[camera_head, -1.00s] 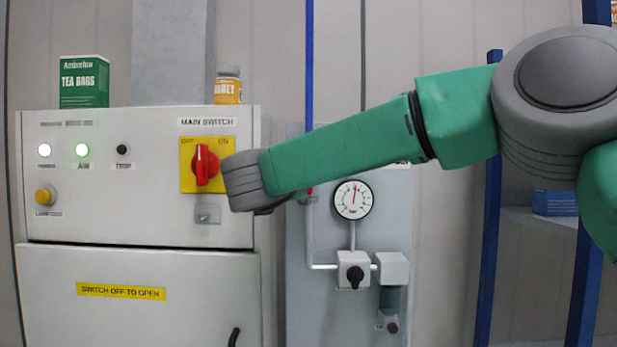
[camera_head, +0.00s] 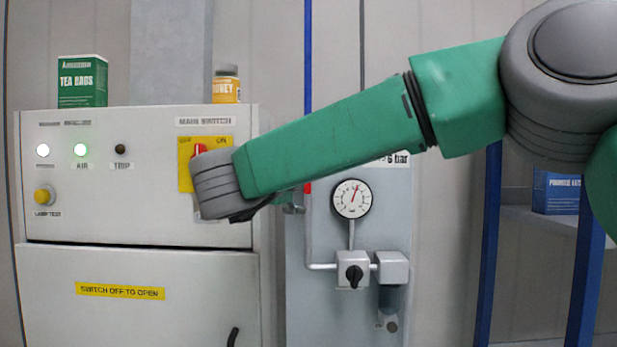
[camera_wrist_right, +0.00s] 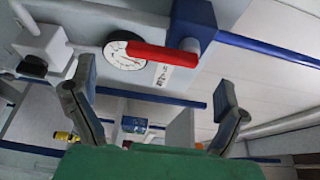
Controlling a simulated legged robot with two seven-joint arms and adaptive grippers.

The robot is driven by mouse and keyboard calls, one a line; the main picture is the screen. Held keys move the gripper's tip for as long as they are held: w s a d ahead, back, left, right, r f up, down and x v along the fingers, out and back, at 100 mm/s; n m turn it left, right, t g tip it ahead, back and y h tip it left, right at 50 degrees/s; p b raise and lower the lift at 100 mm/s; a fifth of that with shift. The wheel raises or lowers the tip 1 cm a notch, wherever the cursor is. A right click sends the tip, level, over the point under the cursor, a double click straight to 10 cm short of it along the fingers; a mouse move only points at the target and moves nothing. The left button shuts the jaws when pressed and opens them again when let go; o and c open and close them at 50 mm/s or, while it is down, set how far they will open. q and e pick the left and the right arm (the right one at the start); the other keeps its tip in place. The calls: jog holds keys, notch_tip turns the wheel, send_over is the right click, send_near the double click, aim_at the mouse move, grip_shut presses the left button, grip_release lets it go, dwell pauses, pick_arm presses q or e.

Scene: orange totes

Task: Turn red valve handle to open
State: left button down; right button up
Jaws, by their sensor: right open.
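The red valve handle (camera_wrist_right: 160,53) is a long flat bar in the right wrist view. It lies ahead of my right gripper (camera_wrist_right: 155,84), by the white gauge (camera_wrist_right: 122,50) and a blue block. My right gripper is open, its two fingers apart with nothing between them; the handle is beyond the fingertips, apart from them. In the head view only a small red part of the handle (camera_head: 307,188) shows beneath my right forearm. My right arm hides the rest there, and I cannot make out the fingers. My left gripper is in neither view.
A grey cabinet (camera_head: 130,220) stands at left, with a red switch on a yellow plate (camera_head: 185,165) partly behind my wrist. The gauge (camera_head: 352,199) and a valve block with black knob (camera_head: 353,275) sit below my forearm. Blue posts (camera_head: 490,230) stand at right.

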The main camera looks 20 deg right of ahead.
jog(key=v, duration=0.6)
jog(key=shift+s, duration=0.25)
jog(key=shift+f, duration=0.1)
